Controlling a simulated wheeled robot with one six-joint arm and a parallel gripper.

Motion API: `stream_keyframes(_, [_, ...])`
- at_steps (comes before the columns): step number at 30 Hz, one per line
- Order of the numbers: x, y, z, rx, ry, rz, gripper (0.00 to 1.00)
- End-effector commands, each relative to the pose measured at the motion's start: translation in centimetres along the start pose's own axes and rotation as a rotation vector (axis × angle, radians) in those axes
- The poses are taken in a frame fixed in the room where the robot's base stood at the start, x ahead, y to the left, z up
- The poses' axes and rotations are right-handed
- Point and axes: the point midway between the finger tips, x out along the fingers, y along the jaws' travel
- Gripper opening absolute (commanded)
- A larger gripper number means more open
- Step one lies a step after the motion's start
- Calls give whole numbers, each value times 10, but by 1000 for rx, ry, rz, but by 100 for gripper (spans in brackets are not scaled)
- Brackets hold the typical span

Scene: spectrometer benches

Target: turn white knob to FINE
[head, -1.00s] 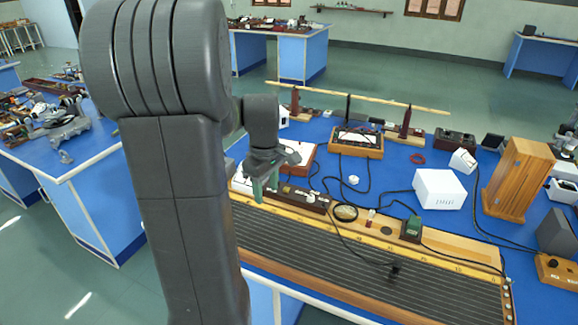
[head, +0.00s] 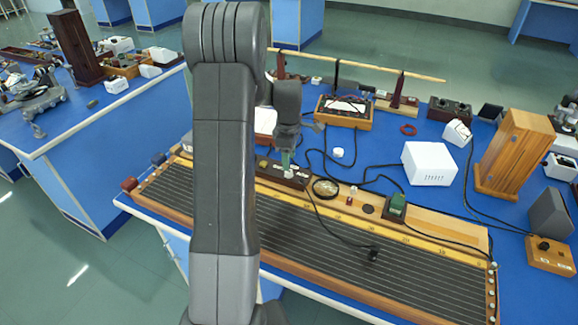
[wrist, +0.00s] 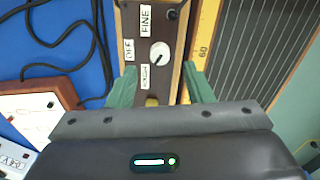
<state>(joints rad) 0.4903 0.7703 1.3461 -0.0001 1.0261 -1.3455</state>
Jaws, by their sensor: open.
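The white knob (wrist: 160,53) sits on a dark switch box (wrist: 165,22) with light wooden edges. The FINE label (wrist: 146,20) is at the far end of the box, the OFF label (wrist: 129,50) left of the knob, and the ROUGH label (wrist: 145,77) at its lower left. A dark mark on the knob seems to point toward ROUGH. My gripper (wrist: 159,69) is open, its green fingers either side of the box, with the knob between and just beyond the tips. In the head view my gripper (head: 286,160) is over the box (head: 266,166); contact cannot be told.
A yellow ruler (wrist: 204,35) and the ribbed wire board (wrist: 252,45) lie right of the box. Black cables (wrist: 97,35) and a white-topped wooden box (wrist: 35,108) are on its left.

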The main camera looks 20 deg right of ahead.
Motion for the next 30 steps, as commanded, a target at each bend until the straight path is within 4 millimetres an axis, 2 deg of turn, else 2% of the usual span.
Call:
stream_keyframes(3, [21, -1, 0, 0, -1, -3, 47])
stream_keyframes(9, [43, 0, 0, 0, 0, -2, 47])
stream_keyframes(20, [48, 0, 0, 0, 0, 1, 47])
stream_keyframes(27, [48, 0, 0, 0, 0, 1, 2])
stream_keyframes(30, [48, 0, 0, 1, 0, 1, 2])
